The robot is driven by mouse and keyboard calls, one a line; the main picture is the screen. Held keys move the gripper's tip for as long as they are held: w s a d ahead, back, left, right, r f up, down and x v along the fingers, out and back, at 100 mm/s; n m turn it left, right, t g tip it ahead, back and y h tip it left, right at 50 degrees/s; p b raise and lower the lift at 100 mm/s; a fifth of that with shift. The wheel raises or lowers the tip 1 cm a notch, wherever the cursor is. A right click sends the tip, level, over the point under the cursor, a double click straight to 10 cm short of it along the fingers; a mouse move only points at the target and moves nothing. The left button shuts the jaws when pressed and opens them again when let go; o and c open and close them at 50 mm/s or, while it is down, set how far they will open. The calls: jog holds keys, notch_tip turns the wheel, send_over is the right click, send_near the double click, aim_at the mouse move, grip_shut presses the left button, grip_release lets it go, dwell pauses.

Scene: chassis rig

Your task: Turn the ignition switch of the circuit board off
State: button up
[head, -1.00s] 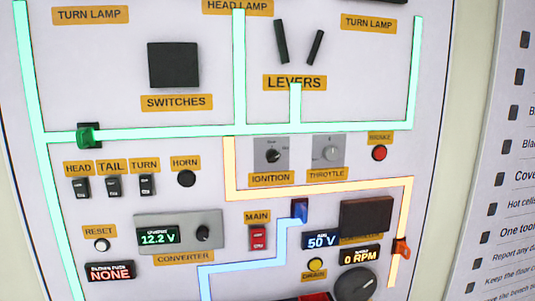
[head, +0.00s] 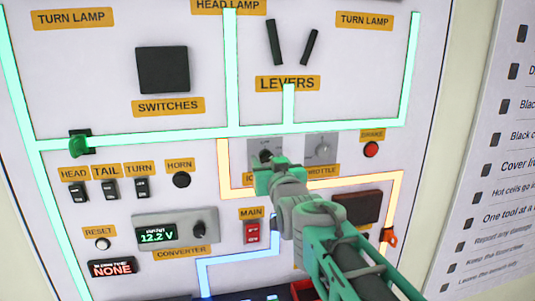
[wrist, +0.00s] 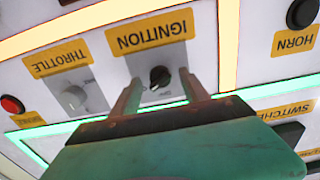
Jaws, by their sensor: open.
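The ignition switch is a small black rotary knob on a grey plate. In the wrist view the knob (wrist: 159,76) shows below the upside-down IGNITION label (wrist: 150,31). In the head view the top of its grey plate (head: 258,146) shows, and my gripper partly hides the knob and its label. My gripper (head: 272,165) is in front of the switch. In the wrist view its two fingers (wrist: 160,95) are open, one on each side of the knob, with nothing held. I cannot tell how far the fingertips are from the panel.
The throttle knob (head: 323,150) is just right of my gripper, with the red brake button (head: 371,150) beyond it. The levers (head: 290,42) stand above. The red main switch (head: 252,232) and the converter (head: 175,232) lie below left. The black horn button (head: 181,180) is left.

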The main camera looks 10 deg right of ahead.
jog(key=shift+w, duration=0.5)
grip_shut()
